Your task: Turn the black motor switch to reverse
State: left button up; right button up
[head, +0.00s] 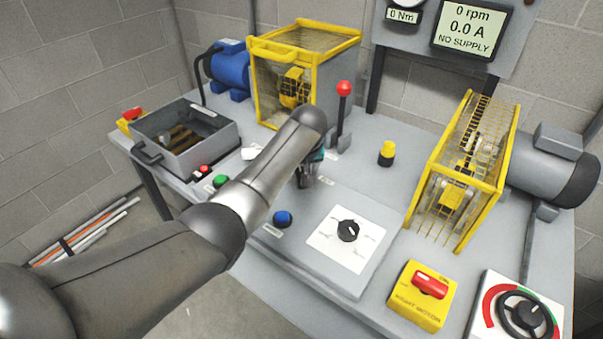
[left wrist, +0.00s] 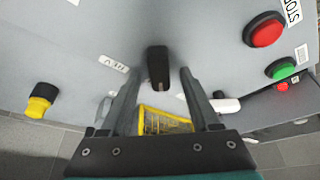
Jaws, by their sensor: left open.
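The black motor switch (left wrist: 158,66) shows in the left wrist view as a dark upright handle on the grey panel. It stands between the two spread fingers of my left gripper (left wrist: 154,92), with gaps on both sides. A small label lies on the panel to its left in that view; I cannot read it surely. In the head view my left gripper (head: 307,179) is low over the panel, and my own arm and gripper hide the switch. I cannot tell which setting the switch points at. My right gripper is not in view.
A red-knobbed lever (head: 343,90) stands behind my gripper. A yellow-topped button (head: 386,153), blue button (head: 283,218), black dial on a white plate (head: 348,231) and red STOP button (left wrist: 265,29) are around it. The display (head: 471,27) reads 0 rpm and NO SUPPLY.

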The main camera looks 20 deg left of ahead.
pick_arm(q)
jog(key=shift+c, duration=0.2)
grip_shut()
dwell(0.3)
